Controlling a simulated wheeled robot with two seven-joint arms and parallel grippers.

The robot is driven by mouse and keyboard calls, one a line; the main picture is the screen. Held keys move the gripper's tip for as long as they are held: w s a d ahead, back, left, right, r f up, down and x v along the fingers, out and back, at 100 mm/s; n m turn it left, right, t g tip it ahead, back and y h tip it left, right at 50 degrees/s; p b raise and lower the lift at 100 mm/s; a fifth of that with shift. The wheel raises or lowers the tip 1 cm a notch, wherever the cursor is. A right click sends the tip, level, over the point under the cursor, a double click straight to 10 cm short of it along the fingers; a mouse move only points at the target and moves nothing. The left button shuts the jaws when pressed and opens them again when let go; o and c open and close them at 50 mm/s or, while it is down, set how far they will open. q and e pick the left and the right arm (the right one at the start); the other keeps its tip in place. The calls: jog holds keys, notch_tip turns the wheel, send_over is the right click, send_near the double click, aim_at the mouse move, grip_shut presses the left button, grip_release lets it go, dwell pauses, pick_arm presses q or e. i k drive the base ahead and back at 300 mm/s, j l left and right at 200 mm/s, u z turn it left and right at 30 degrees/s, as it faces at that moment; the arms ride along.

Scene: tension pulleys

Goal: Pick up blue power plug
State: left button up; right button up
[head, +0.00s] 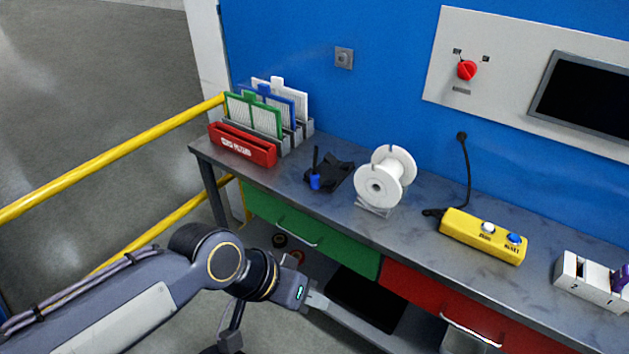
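The blue power plug (315,181) stands on the workbench, left of the white spool, with a short black piece rising above it. It is at the front left of a flat black holder (335,173); I cannot tell whether it rests on it or beside it. My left gripper (319,301) is in front of the bench, lower in the picture than the plug and well apart from it. Its fingers show edge-on, so their opening is unclear. No object shows in them. My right gripper is not in view.
The bench (345,218) also bears a red bin (243,146), upright filter panels (262,115), a white spool (387,178), a yellow button box (482,236) with a black cable, and white numbered boxes (590,280). Green (310,232) and red drawers face me. A yellow railing (110,160) runs left.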

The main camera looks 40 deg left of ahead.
aim_at(314, 176)
jog(key=u, duration=0.45)
jog(key=i+j+u, duration=0.2)
jog(key=u, duration=0.2)
jog(key=i+j+u, duration=0.2)
jog(key=j+u, duration=0.2)
jog(key=i+j+u, duration=0.15)
jog(key=u, duration=0.25)
jog(key=i, duration=0.3)
